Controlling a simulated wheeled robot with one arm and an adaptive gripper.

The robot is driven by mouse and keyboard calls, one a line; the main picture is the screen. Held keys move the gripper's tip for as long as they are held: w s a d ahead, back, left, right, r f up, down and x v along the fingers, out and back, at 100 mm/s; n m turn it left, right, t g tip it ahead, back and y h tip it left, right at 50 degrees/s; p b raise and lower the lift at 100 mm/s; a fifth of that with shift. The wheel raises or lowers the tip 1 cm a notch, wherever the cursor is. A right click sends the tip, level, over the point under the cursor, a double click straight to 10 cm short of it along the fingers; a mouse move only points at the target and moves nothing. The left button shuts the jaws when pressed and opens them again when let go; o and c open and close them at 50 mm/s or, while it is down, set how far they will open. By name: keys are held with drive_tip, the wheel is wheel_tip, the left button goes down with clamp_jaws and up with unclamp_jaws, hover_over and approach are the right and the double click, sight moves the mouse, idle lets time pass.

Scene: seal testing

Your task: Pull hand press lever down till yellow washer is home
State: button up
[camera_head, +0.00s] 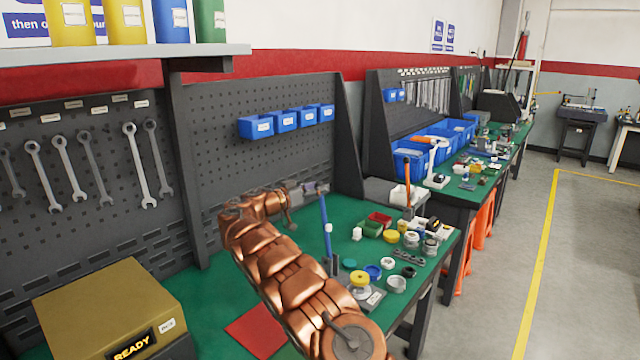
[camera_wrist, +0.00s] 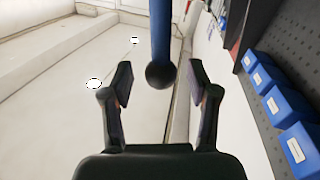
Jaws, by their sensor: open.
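The hand press lever, a blue rod (camera_head: 326,228), stands nearly upright from a dark bracket (camera_head: 333,266) on the green bench. In the wrist view its blue shaft (camera_wrist: 161,35) ends in a black ball knob (camera_wrist: 160,76). My gripper (camera_head: 313,188) is at the lever's upper end. In the wrist view my gripper (camera_wrist: 160,68) is open, one finger on each side of the knob, with gaps on both sides. A yellow round piece (camera_head: 359,278) sits on a white part beside the bracket. My arm partly hides the press, and how the washer is seated cannot be told.
Small parts crowd the bench right of the lever, including a blue ring (camera_head: 373,271), a yellow ring (camera_head: 390,237) and a green bin (camera_head: 371,229). A dark pegboard (camera_head: 262,175) with blue bins stands behind. A gold box (camera_head: 105,300) is at front left.

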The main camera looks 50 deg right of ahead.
drive_tip(key=shift+d, duration=0.8)
clamp_jaws()
